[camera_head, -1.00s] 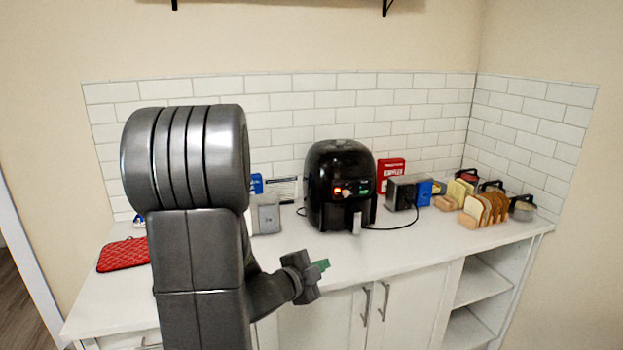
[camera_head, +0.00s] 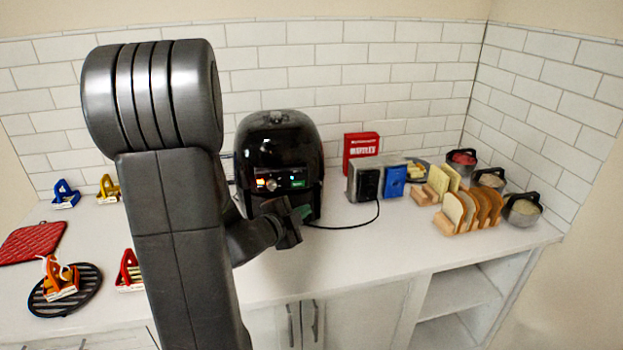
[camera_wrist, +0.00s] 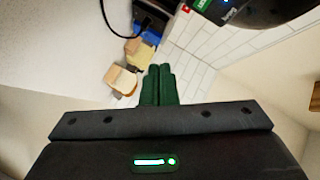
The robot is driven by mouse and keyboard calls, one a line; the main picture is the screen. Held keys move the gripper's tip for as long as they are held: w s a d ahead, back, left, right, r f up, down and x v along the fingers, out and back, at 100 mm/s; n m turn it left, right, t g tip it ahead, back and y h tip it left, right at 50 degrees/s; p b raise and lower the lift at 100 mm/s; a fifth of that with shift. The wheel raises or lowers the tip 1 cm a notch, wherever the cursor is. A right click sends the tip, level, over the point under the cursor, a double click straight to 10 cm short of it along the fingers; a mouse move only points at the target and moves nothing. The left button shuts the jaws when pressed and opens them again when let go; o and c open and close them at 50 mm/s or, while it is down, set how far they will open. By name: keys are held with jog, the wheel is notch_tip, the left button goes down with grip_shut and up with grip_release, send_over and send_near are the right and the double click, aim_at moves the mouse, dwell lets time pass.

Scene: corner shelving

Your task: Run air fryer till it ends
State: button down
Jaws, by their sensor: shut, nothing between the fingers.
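The black air fryer (camera_head: 280,150) stands on the white counter against the tiled wall. Its front panel (camera_head: 279,180) shows a lit orange-red light on the left, a knob, and a green display on the right. My gripper (camera_head: 303,213) is in front of the fryer's lower right front and hides part of its drawer and handle. Whether it touches the fryer cannot be told. In the wrist view the green fingers (camera_wrist: 158,84) are together and empty, and part of the dark fryer (camera_wrist: 245,10) shows at the top right.
Right of the fryer are a red box (camera_head: 361,150), a toaster (camera_head: 365,180), a blue box (camera_head: 394,181), bread in a rack (camera_head: 470,212) and lidded pots (camera_head: 522,210). A black cord (camera_head: 345,226) lies on the counter. Left are a red mitt (camera_head: 32,241) and a trivet (camera_head: 85,300).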

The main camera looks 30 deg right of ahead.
jog(key=shift+a, duration=0.15)
jog(key=p, duration=0.2)
send_near(304, 186)
jog(key=shift+s+x, duration=0.2)
jog(key=shift+x, duration=1.05)
jog(key=shift+s+x, duration=0.2)
jog(key=shift+x, duration=1.05)
jog(key=shift+w+d+f, duration=0.1)
jog(key=shift+d, duration=0.15)
jog(key=shift+w+d, duration=0.1)
jog(key=shift+w, duration=0.2)
jog(key=shift+w, duration=0.3)
dwell(0.5)
jog(key=shift+s, duration=0.75)
